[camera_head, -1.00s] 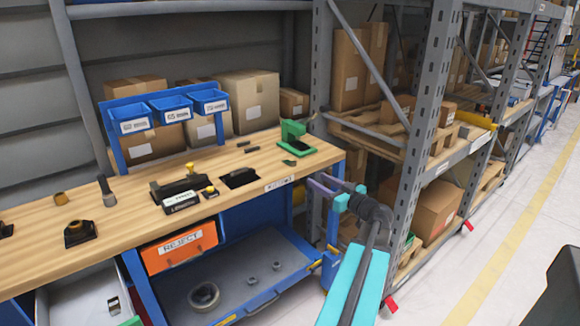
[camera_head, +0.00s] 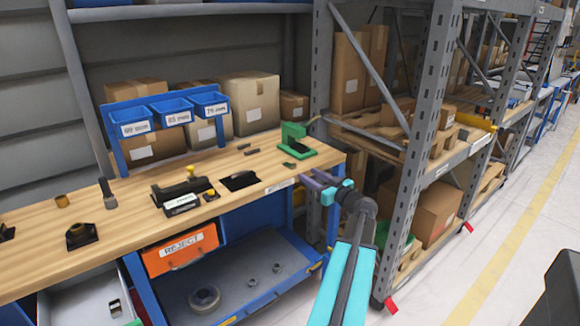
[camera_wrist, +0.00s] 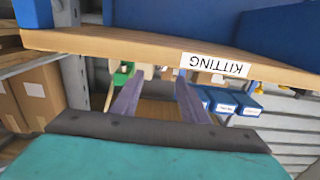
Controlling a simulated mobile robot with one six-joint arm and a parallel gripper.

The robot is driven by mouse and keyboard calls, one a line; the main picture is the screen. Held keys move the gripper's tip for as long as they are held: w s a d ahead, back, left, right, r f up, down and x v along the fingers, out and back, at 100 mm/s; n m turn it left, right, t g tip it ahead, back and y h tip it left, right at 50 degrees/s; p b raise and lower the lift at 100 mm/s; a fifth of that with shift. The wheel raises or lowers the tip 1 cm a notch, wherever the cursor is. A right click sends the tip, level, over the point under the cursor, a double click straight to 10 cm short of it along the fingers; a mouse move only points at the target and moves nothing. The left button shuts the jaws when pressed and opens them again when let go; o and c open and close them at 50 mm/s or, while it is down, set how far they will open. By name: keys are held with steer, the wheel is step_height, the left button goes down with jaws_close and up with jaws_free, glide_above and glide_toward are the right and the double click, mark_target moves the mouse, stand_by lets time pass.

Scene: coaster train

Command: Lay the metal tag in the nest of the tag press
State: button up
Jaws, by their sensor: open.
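The green press (camera_head: 296,141) stands at the right end of the wooden workbench (camera_head: 140,206); I take it to be the tag press, and its nest is too small to make out. It also shows partly in the wrist view (camera_wrist: 122,74). A small dark flat piece (camera_head: 289,164) lies in front of the press; I cannot tell whether it is the metal tag. My gripper (camera_head: 309,179) is open and empty at the bench's front right edge, in front of the press. In the wrist view its two fingers (camera_wrist: 159,80) stand apart with nothing between them.
The bench edge bears a KITTING label (camera_wrist: 215,65). A black fixture (camera_head: 180,189), a dark pad (camera_head: 239,180) and two small dark pieces (camera_head: 247,149) lie left of the press. Blue bins (camera_head: 172,112) stand behind. A grey rack post (camera_head: 433,130) rises right of my arm.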

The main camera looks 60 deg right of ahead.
mark_target(294, 165)
steer(key=shift+x, duration=1.25)
steer(key=shift+w, duration=0.1)
steer(key=x, duration=0.1)
steer(key=p+x, duration=0.1)
steer(key=x, duration=0.1)
steer(key=shift+w+r+p, duration=0.25)
steer(key=shift+p, duration=0.1)
steer(key=shift+x, duration=0.8)
steer(key=shift+f, duration=0.1)
jaws_close()
